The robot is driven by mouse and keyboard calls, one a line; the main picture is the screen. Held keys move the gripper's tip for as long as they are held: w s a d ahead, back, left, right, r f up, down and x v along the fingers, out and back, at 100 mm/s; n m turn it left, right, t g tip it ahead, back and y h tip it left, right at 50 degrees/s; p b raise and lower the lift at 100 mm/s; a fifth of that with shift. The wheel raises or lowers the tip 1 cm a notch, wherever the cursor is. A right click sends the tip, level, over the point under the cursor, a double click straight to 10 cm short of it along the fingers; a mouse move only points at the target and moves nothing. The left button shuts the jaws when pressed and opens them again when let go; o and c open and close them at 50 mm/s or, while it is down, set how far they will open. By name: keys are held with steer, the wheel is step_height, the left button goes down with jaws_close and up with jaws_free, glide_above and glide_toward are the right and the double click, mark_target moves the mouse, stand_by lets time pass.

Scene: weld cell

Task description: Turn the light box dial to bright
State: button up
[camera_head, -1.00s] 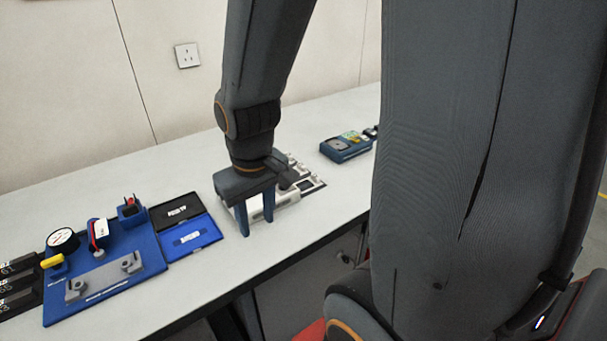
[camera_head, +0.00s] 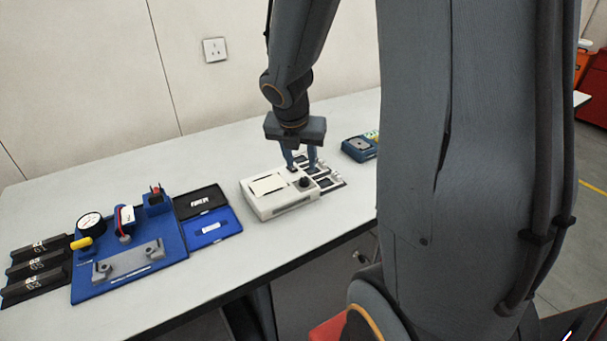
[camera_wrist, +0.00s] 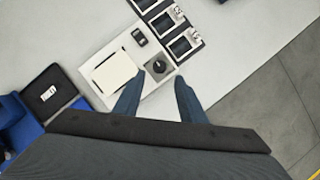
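The light box (camera_head: 277,206) is a white box on the bench, with a pale panel on top and a round black dial (camera_head: 304,182) near its right front. A small black switch lies behind the dial. My gripper (camera_head: 301,166) is over the right part of the box, its blue fingers apart with nothing between them. In the wrist view the dial (camera_wrist: 159,67) sits on a grey plate, a little beyond and between the two open fingertips (camera_wrist: 155,82). The light box (camera_wrist: 108,50) shows there too. I cannot tell which setting the dial points to.
Several dark-screened small devices (camera_wrist: 183,46) stand right beside the box. Left of it are an open black and blue case (camera_head: 213,228) and a blue fixture board (camera_head: 90,290) with a gauge. A blue device (camera_head: 358,149) stands further right.

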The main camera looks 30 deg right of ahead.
mark_target(304, 179)
steer(key=b+x, duration=0.2)
steer(key=x, duration=0.5)
steer(key=shift+w+d+f, duration=0.1)
steer(key=shift+f, duration=0.2)
jaws_close()
